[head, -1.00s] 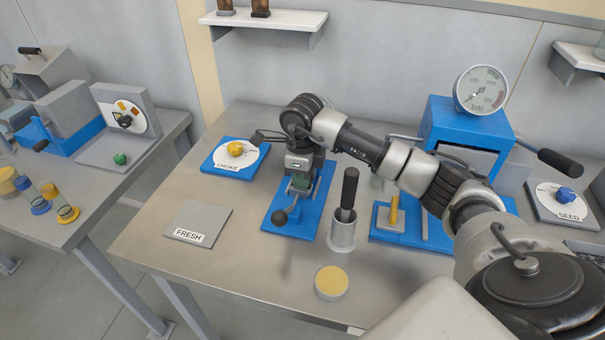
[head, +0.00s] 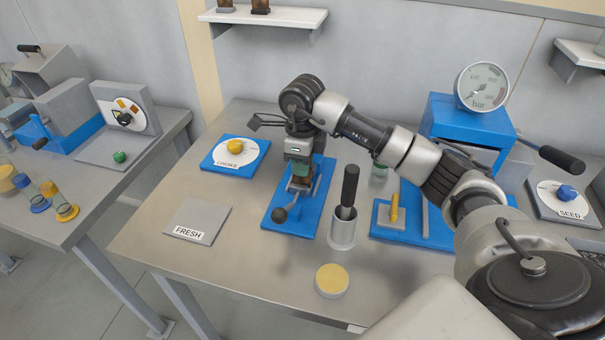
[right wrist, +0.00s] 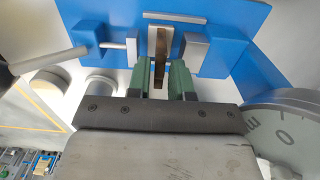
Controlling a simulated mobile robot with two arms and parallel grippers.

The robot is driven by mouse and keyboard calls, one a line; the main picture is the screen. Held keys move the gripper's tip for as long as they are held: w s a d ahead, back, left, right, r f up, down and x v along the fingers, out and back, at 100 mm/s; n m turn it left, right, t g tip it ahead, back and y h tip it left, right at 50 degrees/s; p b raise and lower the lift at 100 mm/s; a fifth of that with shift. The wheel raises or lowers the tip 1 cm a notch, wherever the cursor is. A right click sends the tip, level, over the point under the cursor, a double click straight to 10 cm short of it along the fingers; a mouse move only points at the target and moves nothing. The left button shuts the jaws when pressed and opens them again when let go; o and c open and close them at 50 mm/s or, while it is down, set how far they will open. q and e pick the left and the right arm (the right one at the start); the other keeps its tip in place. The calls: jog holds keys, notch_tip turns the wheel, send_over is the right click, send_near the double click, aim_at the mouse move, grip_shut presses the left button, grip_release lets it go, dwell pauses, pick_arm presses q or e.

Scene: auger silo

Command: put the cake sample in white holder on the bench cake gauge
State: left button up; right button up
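The bench cake gauge appears to be the blue-based fixture (head: 279,213) with metal blocks and a black ball handle, at the middle of the bench. A small brown piece with a pale edge, seemingly the cake sample in its holder (right wrist: 160,42), stands between the metal blocks in the right wrist view. It shows small below my gripper in the head view (head: 301,185). My right gripper (head: 299,174) is just above it, its green fingers (right wrist: 164,75) apart, on either side of the piece's near end. Whether they touch it is unclear. My left gripper is out of view.
A metal cup (head: 342,231) with a black-handled tool stands close right of the fixture. A yellow-topped round tin (head: 332,281) is in front. The FRESH plate (head: 197,222) and CHOKE dial (head: 235,153) are left. A blue press (head: 468,118) with a round gauge stands right.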

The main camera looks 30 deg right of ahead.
notch_tip(320, 180, up, 9)
jog(key=shift+f+b, duration=0.15)
jog(key=shift+b, duration=0.15)
